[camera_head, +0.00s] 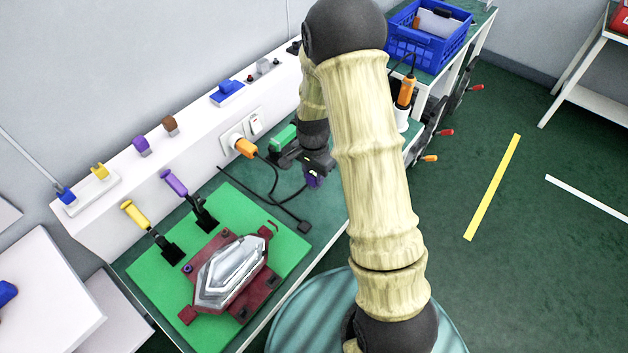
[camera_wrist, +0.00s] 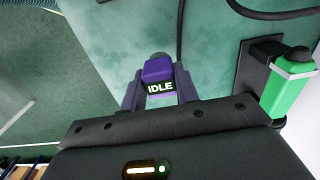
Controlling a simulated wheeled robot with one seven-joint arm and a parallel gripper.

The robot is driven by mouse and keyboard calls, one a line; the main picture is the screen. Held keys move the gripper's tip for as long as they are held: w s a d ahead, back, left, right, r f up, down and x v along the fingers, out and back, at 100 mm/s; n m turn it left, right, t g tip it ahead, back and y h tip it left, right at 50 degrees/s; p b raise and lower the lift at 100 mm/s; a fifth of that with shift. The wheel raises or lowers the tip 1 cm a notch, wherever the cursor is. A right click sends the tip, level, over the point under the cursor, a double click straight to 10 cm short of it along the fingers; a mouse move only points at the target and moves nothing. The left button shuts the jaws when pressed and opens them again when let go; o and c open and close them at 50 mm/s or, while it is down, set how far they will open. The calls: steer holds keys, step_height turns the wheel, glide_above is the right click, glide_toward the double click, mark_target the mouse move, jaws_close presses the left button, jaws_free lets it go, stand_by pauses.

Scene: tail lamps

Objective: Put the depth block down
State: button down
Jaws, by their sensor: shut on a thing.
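In the wrist view the purple block (camera_wrist: 158,71) sits between the two fingers of my gripper (camera_wrist: 160,84), with a grey rounded end. The fingers hide part of the block. I cannot tell whether it touches the bench.
A green-handled part (camera_wrist: 290,82) stands close right of my gripper. A black cable (camera_head: 272,180) lies nearby. A silver lamp (camera_head: 230,272) sits on a red fixture on the green mat (camera_head: 150,270), beside yellow (camera_head: 135,214) and purple (camera_head: 174,183) clamp handles. A blue crate (camera_head: 430,48) stands behind.

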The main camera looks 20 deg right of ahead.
mark_target(313, 183)
steer(key=shift+f, duration=1.85)
steer(key=shift+f, duration=0.1)
steer(key=c, duration=1.1)
jaws_free()
steer(key=shift+o, duration=0.2)
step_height(313, 183, up, 12)
steer(key=shift+r, duration=0.15)
